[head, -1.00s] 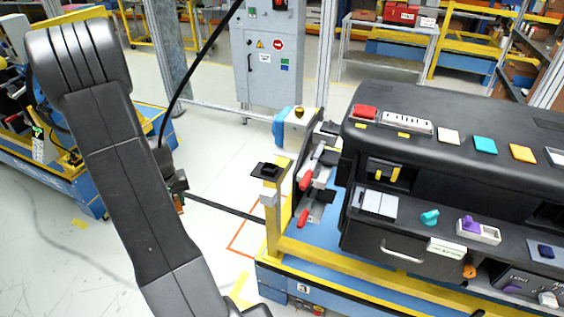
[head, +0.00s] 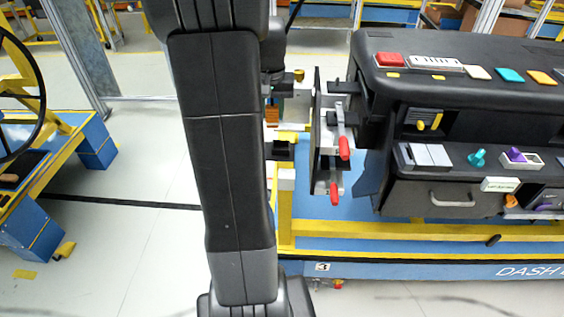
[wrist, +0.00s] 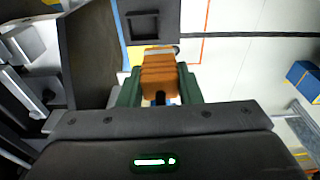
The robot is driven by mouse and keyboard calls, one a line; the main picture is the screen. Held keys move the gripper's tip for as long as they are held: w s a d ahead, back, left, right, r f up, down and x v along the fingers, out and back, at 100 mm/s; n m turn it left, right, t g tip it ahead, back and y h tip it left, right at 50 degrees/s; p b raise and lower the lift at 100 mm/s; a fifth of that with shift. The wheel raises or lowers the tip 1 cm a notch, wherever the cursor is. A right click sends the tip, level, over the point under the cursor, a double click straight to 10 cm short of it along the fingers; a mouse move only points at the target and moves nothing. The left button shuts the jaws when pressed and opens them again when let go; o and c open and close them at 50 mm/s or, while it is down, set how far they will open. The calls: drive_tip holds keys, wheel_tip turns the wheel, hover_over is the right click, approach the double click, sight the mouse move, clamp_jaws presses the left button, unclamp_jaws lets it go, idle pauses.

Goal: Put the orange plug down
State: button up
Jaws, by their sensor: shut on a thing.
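My gripper (wrist: 157,88) is shut on the orange plug (wrist: 158,70), which sits between its two green finger pads in the wrist view. The plug has a pale band at its far end. A black square holder (wrist: 145,13) lies just beyond the plug in that view. In the head view, the plug (head: 271,118) shows partly from behind my arm. The black holder (head: 281,151) stands on a post below it. The plug appears above the holder; I cannot tell whether they touch.
Red-handled clamps (head: 344,148) stand right of the holder, beside the black dashboard (head: 450,95). The blue and yellow cart frame (head: 400,240) runs below. Another blue and yellow cart (head: 95,140) stands at left. Pale floor lies between them.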

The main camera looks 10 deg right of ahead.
drive_tip(key=shift+s+d+f, duration=0.3)
drive_tip(key=shift+d+f, duration=0.05)
drive_tip(key=shift+f, duration=1)
drive_tip(key=shift+s+d+f, duration=0.25)
drive_tip(key=shift+d+f, duration=0.05)
drive_tip(key=shift+f, duration=1)
drive_tip(key=shift+s+d+f, duration=0.3)
drive_tip(key=shift+d+f, duration=0.05)
drive_tip(key=shift+f, duration=1)
drive_tip(key=shift+b, duration=0.3)
drive_tip(key=shift+f, duration=0.2)
drive_tip(key=o, duration=1.1)
drive_tip(key=shift+r, duration=0.1)
